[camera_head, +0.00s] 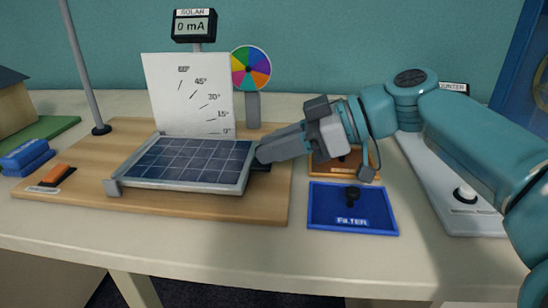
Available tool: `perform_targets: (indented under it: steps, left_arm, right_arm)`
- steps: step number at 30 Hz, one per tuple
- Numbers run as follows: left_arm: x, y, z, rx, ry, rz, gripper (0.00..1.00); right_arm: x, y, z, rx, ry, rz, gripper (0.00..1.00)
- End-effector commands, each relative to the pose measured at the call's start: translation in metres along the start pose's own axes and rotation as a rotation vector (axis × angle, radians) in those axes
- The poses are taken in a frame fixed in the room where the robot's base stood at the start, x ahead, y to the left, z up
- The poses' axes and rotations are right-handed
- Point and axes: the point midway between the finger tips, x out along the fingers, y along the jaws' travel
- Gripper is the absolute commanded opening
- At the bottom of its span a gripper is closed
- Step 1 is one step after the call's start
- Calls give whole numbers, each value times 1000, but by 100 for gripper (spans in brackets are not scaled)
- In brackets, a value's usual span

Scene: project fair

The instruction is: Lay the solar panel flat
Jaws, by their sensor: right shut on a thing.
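The solar panel (189,161) is a dark blue gridded plate in a grey frame. It sits on a wooden board (230,206) on the table, at a low tilt close to flat. A white angle card (190,95) stands behind it, with marks from 0° to 60°. My right gripper (262,158) comes in from the right and is shut at the panel's right edge, on a dark part there. Its fingertips partly hide that part. The meter (194,25) marked SOLAR reads 0 mA. My left gripper is not in view.
A blue FILTER tray (325,216) with a black knob and an orange tray (322,169) lie right of the board. A colour wheel (251,68) and a thin pole (83,70) stand behind. Blue blocks (26,156) and an orange switch (57,175) are at left. The front table strip is clear.

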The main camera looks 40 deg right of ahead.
Motion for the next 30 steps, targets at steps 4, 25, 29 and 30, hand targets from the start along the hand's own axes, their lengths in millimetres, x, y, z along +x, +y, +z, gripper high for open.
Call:
perform_targets:
  steps: [4, 25, 29, 30]
  left_arm:
    - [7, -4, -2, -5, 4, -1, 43]
    - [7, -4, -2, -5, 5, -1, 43]
    - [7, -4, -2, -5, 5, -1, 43]
    - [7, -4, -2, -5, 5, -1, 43]
  right_arm:
    - [2, 0, 5, 2, 11, -3, 0]
    - [2, 0, 5, 2, 14, -3, 49]
    - [2, 0, 4, 2, 15, -2, 49]
    - [2, 0, 4, 2, 15, -2, 49]
